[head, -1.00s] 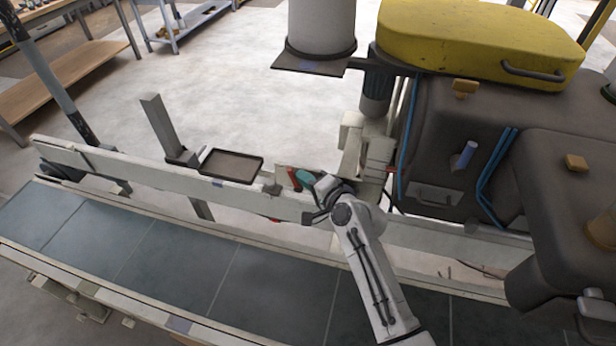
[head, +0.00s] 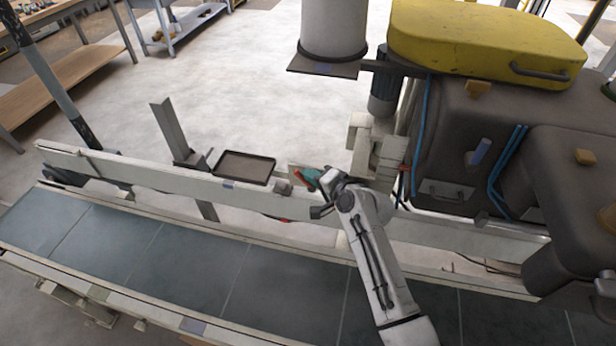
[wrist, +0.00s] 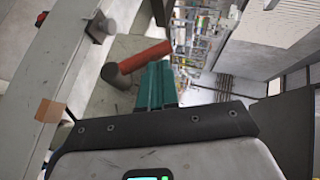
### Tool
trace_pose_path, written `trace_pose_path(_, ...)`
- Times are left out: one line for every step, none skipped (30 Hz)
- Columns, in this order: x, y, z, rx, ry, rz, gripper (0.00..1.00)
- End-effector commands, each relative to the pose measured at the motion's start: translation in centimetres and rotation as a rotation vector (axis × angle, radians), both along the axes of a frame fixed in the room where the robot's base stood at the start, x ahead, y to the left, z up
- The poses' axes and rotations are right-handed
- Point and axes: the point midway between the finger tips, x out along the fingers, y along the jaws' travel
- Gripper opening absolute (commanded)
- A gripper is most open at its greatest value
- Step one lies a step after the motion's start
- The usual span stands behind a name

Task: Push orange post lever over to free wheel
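The orange-red lever (wrist: 145,57) is a short round bar on a grey round hub (wrist: 117,76), in front of a pale plate in the wrist view. In the head view, the lever (head: 302,173) is a small red strip beside the rail, mostly hidden by my gripper (head: 313,178). My gripper's teal fingers (wrist: 157,86) lie side by side with no visible gap and hold nothing that I see. Their tips are right at the lever's near side; I cannot tell if they touch. I cannot make out a wheel clearly.
A pale rail (head: 160,178) runs along the conveyor belt (head: 190,262). A dark tray (head: 245,167) stands left of my gripper, and an upright post (head: 168,130) beyond it. The dark machine (head: 450,140) with blue hoses stands close on the right.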

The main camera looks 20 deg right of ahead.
Motion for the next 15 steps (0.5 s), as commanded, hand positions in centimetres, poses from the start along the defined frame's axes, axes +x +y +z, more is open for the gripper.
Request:
trace_pose_path(0.1, 0.1, 0.1, 0.0, -0.002, 0.001, 0.0)
trace_pose_path(0.2, 0.2, 0.1, 0.0, -0.002, 0.001, 0.0)
trace_pose_path(0.2, 0.3, 0.1, 0.0, -0.002, 0.001, 0.0)
trace_pose_path(0.3, 0.4, 0.0, 0.0, -0.002, 0.001, 0.0)
trace_pose_path(0.3, 0.4, 0.0, 0.0, -0.002, 0.002, 0.0)
trace_pose_path(0.4, 0.5, 0.0, 0.0, -0.001, 0.001, 0.0)
trace_pose_path(0.4, 0.6, 0.0, 0.0, -0.001, 0.001, 0.0)
trace_pose_path(0.5, 0.7, 0.0, 0.0, -0.001, 0.001, 0.0)
trace_pose_path(0.6, 0.8, 0.0, 0.0, -0.001, 0.001, 0.0)
trace_pose_path(0.6, 0.9, -0.1, 0.0, -0.001, 0.001, 0.0)
trace_pose_path(0.7, 1.0, -0.1, 0.0, -0.001, 0.001, 0.0)
trace_pose_path(0.8, 1.1, -0.1, 0.0, -0.001, 0.001, 0.0)
trace_pose_path(0.9, 1.3, -0.2, 0.0, -0.001, 0.001, 0.0)
trace_pose_path(1.0, 1.4, -0.2, 0.0, -0.002, 0.002, 0.0)
trace_pose_path(1.1, 1.5, -0.2, 0.0, -0.002, 0.002, 0.0)
